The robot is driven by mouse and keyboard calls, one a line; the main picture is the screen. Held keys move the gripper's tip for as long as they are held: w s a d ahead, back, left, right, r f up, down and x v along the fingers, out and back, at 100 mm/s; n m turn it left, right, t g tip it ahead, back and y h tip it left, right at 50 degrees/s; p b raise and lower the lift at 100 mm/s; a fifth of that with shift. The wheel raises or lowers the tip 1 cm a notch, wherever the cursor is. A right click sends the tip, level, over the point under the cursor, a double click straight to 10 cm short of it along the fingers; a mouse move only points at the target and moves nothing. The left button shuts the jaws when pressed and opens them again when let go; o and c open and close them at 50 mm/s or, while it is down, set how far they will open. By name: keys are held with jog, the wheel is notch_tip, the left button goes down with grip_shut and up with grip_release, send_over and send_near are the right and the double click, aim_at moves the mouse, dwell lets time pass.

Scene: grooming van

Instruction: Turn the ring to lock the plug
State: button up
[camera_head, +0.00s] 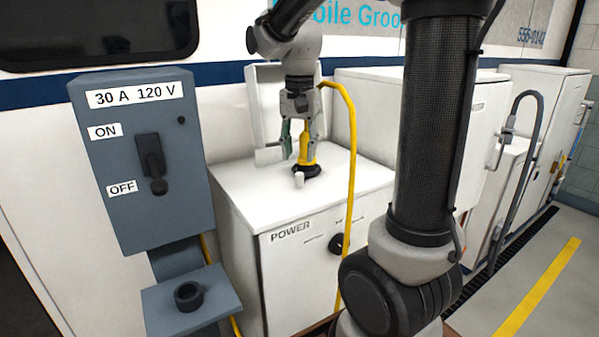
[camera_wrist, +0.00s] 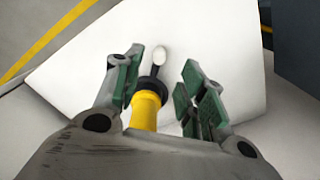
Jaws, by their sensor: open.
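The yellow plug (camera_head: 307,146) stands upright on the white power cabinet (camera_head: 240,212), under my gripper. A black ring (camera_head: 307,170) surrounds its base, with a small white tab (camera_head: 299,180) sticking out at the front. In the wrist view the yellow plug body (camera_wrist: 145,110), the black ring (camera_wrist: 151,84) and the white tab (camera_wrist: 159,55) show between the fingers. My gripper (camera_head: 302,140) points down with its green-padded fingers open, one on each side of the plug. In the wrist view my gripper (camera_wrist: 161,78) shows gaps to the plug on both sides.
A yellow cable (camera_head: 351,150) loops up by my gripper and hangs down the cabinet front. A raised white lid (camera_head: 262,105) stands behind. A grey switch box (camera_head: 140,215) with a black lever (camera_head: 150,155) is at left, above a shelf with a black socket (camera_head: 188,296). White cabinets (camera_head: 430,110) stand at right.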

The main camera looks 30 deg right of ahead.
aim_at(301, 176)
notch_tip(301, 176, down, 6)
jog(key=shift+f, duration=0.25)
grip_shut()
